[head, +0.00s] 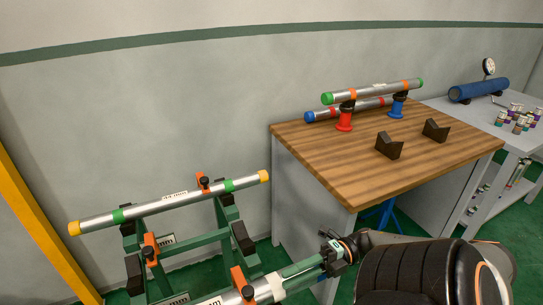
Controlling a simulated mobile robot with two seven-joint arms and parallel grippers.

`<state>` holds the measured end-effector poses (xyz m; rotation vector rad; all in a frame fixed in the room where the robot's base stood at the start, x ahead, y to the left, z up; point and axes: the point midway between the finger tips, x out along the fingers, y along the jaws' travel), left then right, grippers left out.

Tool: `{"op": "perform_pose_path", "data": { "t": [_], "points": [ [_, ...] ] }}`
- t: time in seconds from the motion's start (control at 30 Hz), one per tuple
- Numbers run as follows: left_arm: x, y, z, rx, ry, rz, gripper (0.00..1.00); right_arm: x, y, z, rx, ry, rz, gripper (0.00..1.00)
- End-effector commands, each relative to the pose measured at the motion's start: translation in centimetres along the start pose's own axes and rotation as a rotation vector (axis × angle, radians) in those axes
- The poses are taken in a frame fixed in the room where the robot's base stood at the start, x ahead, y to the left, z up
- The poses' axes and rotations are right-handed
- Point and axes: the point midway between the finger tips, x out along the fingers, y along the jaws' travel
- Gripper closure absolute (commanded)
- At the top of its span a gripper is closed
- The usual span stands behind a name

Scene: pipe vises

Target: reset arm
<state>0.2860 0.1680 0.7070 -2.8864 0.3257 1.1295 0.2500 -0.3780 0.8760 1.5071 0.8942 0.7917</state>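My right arm comes in from the lower right, and its gripper (335,254) is at the right end of the front pipe (211,301), low in the picture. The fingertips are too small and covered to tell whether they are open or shut, or whether they touch the pipe. My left gripper is not in view. The front pipe lies at an orange clamp (243,284) on a green stand (182,243). Behind it, a silver pipe (150,205) with yellow ends and green bands rests across the same stand, by another orange clamp (203,183).
A wooden-topped bench (335,165) at right holds two pipes (375,91) (362,107), red (344,122) and blue (397,108) supports, and two dark V-blocks (388,146) (435,130). A grey table (475,118) beyond carries a blue cylinder (480,90). A yellow post (38,225) stands left.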

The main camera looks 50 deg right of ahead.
Motion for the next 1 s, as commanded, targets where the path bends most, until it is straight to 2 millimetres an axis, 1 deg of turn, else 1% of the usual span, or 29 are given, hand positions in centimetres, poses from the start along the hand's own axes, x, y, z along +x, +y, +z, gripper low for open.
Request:
{"op": "perform_pose_path", "data": {
  "t": [0.03,0.1,0.23,1.0],
  "points": [
    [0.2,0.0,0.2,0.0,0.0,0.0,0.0,-0.8,-0.2,0.0,0.002,-0.002,-0.002,0.68],
    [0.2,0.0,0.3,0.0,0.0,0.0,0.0,-1.5,-0.1,0.1,0.001,-0.002,-0.001,0.68],
    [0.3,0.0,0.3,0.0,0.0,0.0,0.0,-2.1,-0.1,0.0,0.002,-0.001,0.0,0.68],
    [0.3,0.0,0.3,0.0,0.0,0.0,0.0,-2.2,0.0,0.0,0.002,0.0,0.0,0.68]
  ]
}}
